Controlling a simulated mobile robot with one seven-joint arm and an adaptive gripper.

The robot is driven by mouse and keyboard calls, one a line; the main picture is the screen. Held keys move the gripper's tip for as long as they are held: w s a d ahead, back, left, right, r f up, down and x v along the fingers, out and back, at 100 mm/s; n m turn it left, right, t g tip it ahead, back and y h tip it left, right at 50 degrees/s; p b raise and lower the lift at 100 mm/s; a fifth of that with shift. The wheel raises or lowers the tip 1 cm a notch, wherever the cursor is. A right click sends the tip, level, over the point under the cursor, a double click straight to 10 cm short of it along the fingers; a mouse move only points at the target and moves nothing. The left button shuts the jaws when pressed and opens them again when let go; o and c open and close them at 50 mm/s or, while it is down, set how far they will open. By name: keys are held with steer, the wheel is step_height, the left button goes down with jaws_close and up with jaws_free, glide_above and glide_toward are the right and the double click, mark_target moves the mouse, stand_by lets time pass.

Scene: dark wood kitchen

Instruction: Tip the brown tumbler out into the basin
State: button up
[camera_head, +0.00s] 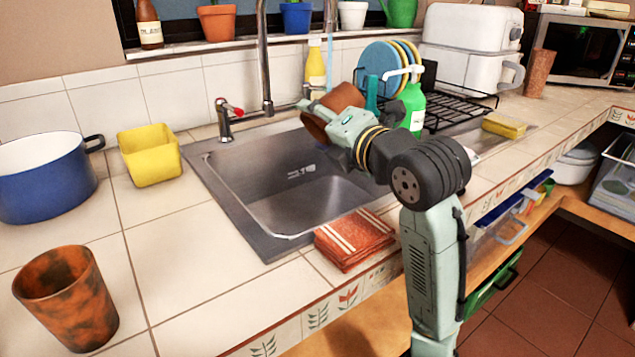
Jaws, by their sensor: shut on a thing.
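My gripper (333,113) is shut on a brown tumbler (345,96) above the back right part of the basin (300,200). The tumbler is strongly tilted. My fingers cover its middle, so I cannot see whether anything is inside it. The basin is a grey metal sink set into the white tiled counter.
A mottled brown cup (66,305), blue pot (40,175) and yellow container (150,155) stand left. A folded red cloth (354,240) lies at the front edge. A green bottle (413,105) and dish rack (465,105) are right. A pale streak (330,60) hangs below the faucet (265,60).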

steer(key=shift+s+a+f+n+t+b, duration=0.15)
steer(key=shift+s+a+n+b, duration=0.1)
steer(key=shift+n+b, duration=0.7)
steer(key=shift+s+a+f+n+t+b, duration=0.1)
steer(key=shift+a+n+t+b, duration=0.1)
steer(key=shift+n+b, duration=0.7)
stand_by(0.5)
steer(key=shift+r+m, duration=0.2)
steer(key=shift+m, duration=0.15)
stand_by(0.5)
